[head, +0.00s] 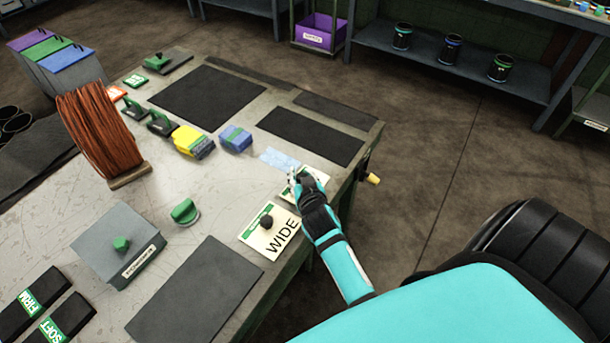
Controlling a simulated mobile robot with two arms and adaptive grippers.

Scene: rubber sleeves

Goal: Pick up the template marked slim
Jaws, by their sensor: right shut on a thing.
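A cream template (316,176) with a green edge lies near the right side of the table, partly under my right gripper, so its label is hidden. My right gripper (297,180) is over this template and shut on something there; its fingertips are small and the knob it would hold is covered. Beside it, nearer the front, a second cream template (261,239) reads WIDE and has a dark round knob. My left gripper is not in view.
The table (190,235) holds black mats (311,135), a copper-coloured bundle (99,135), a grey box (118,245), blue block (235,138), yellow block (188,141) and FIRM and SOFT pads (32,301).

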